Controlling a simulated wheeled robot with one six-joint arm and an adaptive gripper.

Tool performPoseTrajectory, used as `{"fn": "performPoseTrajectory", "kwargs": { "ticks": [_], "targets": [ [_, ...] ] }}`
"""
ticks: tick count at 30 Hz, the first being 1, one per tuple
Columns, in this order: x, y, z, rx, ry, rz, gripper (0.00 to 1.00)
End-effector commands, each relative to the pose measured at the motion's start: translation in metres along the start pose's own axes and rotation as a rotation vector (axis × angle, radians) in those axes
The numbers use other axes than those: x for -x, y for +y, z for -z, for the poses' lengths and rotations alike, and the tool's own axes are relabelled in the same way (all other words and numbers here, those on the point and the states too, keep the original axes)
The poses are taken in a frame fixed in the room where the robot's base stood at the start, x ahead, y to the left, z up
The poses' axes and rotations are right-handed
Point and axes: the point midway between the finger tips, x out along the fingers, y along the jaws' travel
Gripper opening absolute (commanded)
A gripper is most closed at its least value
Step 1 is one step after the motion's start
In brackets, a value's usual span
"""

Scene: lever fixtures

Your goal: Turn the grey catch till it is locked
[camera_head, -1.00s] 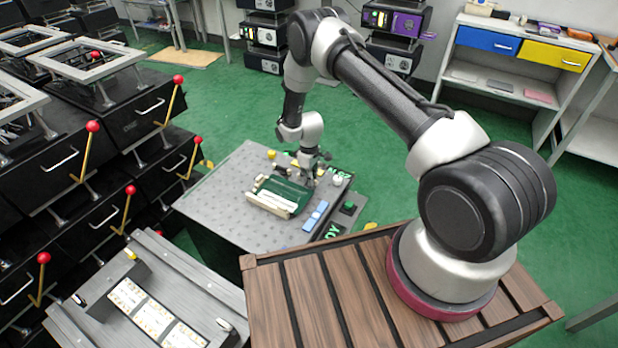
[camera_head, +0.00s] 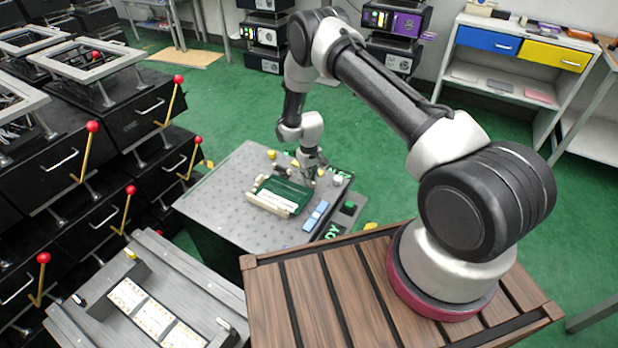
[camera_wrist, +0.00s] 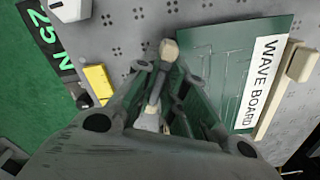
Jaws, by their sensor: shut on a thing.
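The catch (camera_wrist: 168,50) shows in the wrist view as a narrow lever with a rounded beige tip and a greyish shaft. It stands beside the green wave board (camera_wrist: 205,60). My gripper (camera_wrist: 166,88) has a finger on each side of the lever and is shut on it. The lower part of the catch is hidden by the fingers. In the head view my gripper (camera_head: 310,174) is down at the far right edge of the green board (camera_head: 285,192), and the catch is too small and covered to make out there.
Cream bars hold the board; one (camera_wrist: 300,65) shows at the right of the wrist view. A yellow block (camera_wrist: 99,82) and a white block (camera_wrist: 70,9) stand nearby. Blue blocks (camera_head: 315,216) lie at the grey table's (camera_head: 225,205) right side. The table's left part is clear.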

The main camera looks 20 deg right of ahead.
Motion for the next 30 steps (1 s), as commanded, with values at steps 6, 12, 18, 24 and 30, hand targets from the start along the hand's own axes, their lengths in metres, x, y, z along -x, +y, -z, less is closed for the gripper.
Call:
{"fn": "performPoseTrajectory", "kwargs": {
  "ticks": [6, 12, 18, 24, 30],
  "targets": [
    [-0.0001, 0.0, -0.0009, -0.204, -0.002, 0.0, 0.0],
    [-0.0002, 0.0, -0.0009, -0.394, -0.002, 0.0, 0.0],
    [-0.0002, -0.0001, -0.001, -0.584, -0.003, 0.0, 0.0],
    [-0.0003, -0.0001, -0.0011, -0.768, -0.003, -0.001, 0.0],
    [-0.0003, -0.0002, -0.0011, -0.925, -0.003, -0.001, 0.0]
  ]
}}
